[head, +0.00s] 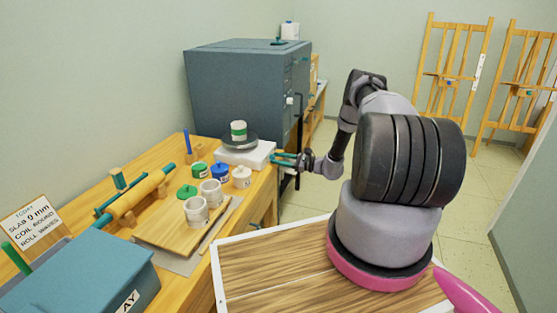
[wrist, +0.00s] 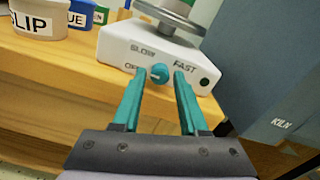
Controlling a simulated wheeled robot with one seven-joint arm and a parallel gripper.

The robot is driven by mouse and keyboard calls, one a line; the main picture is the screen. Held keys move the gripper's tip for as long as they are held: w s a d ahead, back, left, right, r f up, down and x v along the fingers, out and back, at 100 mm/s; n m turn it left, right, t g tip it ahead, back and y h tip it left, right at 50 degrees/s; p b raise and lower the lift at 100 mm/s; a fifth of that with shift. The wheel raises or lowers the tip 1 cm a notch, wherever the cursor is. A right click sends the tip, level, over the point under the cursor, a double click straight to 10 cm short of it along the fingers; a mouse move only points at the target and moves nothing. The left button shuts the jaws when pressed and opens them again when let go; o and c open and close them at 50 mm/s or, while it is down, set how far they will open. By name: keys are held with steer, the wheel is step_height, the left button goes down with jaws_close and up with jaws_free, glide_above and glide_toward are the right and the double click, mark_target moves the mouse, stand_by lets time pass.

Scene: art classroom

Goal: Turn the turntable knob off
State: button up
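The turntable has a white base (head: 250,157) and a grey round plate (head: 238,145). It sits at the bench's far right end. In the wrist view, its front face (wrist: 125,49) is marked SLOW, FAST and OFF, with a teal knob (wrist: 160,73) low in the middle. A pale mark shows on the knob's left side, toward OFF, but its exact setting is hard to read. My gripper (wrist: 159,79) is open, with one teal finger on each side of the knob and visible gaps. In the head view, my gripper (head: 284,158) is at the turntable's right side.
A white jar with a green band (head: 239,131) stands on the plate. A blue-lidded jar (head: 220,176) and other jars stand nearby on the wooden bench (head: 160,155). A large grey-blue kiln (head: 235,90) is behind. A dark round spot (wrist: 205,81) is right of the knob.

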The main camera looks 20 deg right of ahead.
steer(key=shift+o, duration=0.2)
steer(key=v, duration=1)
steer(key=shift+s+d, duration=0.25)
steer(key=shift+d, duration=0.05)
steer(key=s+a+r+n+g+h, duration=0.1)
steer(key=s+a+r+n+g, duration=0.2)
steer(key=r, duration=0.9)
steer(key=s+a+r+n+g+h, duration=0.25)
steer(key=a+r+n, duration=0.25)
steer(key=r, duration=0.6)
steer(key=s+a+r+n+g+h, duration=0.1)
steer(key=a+r+n+g, duration=0.35)
steer(key=r, duration=0.75)
steer(key=s+a+r+n+t+h, duration=0.1)
steer(key=s+r+t+h, duration=0.1)
steer(key=s+r, duration=0.3)
steer(key=s+a+r+n+t+h, duration=0.1)
steer(key=s+r, duration=0.5)
steer(key=s, duration=0.7)
steer(key=s+r+n+t+h, duration=0.3)
steer(key=s+r+h, duration=0.2)
steer(key=s, duration=0.5)
steer(key=shift+a+r, duration=0.4)
steer(key=shift+r, duration=0.35)
